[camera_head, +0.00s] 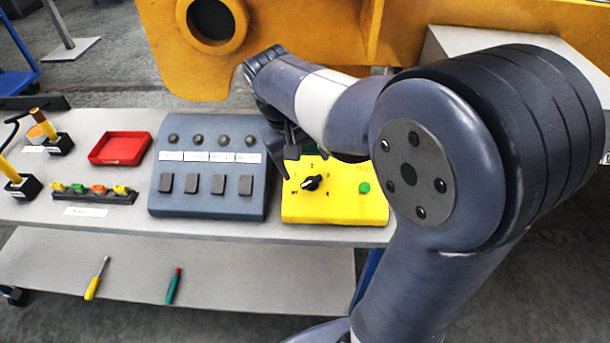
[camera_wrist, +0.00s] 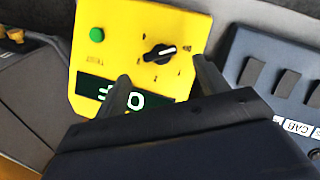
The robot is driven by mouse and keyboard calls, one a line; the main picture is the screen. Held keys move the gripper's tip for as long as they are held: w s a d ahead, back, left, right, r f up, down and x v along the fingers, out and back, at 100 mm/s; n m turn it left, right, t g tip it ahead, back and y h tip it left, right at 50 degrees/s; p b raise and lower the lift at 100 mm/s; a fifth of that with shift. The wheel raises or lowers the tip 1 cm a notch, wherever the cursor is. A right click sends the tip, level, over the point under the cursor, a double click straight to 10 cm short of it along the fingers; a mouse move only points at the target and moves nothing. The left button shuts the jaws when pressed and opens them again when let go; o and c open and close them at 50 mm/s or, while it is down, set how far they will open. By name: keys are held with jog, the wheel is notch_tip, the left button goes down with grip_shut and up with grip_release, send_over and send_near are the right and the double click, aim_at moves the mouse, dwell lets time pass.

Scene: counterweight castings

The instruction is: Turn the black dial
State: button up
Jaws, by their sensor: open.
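The black dial (camera_head: 312,183) sits on the left part of the top face of a yellow control box (camera_head: 336,211), with small dark marks around it. In the wrist view the dial (camera_wrist: 159,54) has a pale line on its pointer. My gripper (camera_head: 287,167) is above the box's back left part, near the dial but apart from it. In the wrist view my gripper (camera_wrist: 162,75) is open and empty, one finger to each side below the dial. A green button (camera_head: 364,187) is on the box's right part.
A grey-blue panel (camera_head: 211,208) with several switches stands just left of the yellow box. A red tray (camera_head: 119,147) and a rack of coloured pieces (camera_head: 92,193) lie further left. Screwdrivers lie on the lower shelf (camera_head: 221,279). A large yellow casting (camera_head: 284,30) stands behind.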

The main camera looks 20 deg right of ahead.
aim_at(312, 179)
jog(key=x, duration=0.6)
jog(key=shift+f, duration=0.3)
jog(key=c, duration=1)
jog(key=shift+o, duration=0.2)
jog(key=shift+m, duration=0.4)
jog(key=m+y, duration=0.1)
jog(key=m, duration=0.1)
jog(key=m+y, duration=0.1)
jog(key=m, duration=0.2)
jog(key=shift+d+y, duration=0.2)
jog(key=shift+y, duration=0.2)
jog(key=m+t+y+b, duration=0.1)
jog(key=m, duration=0.3)
jog(key=shift+d+y, duration=0.1)
jog(key=shift+y, duration=0.3)
jog(key=shift+m+t, duration=0.3)
jog(key=shift+m, duration=0.2)
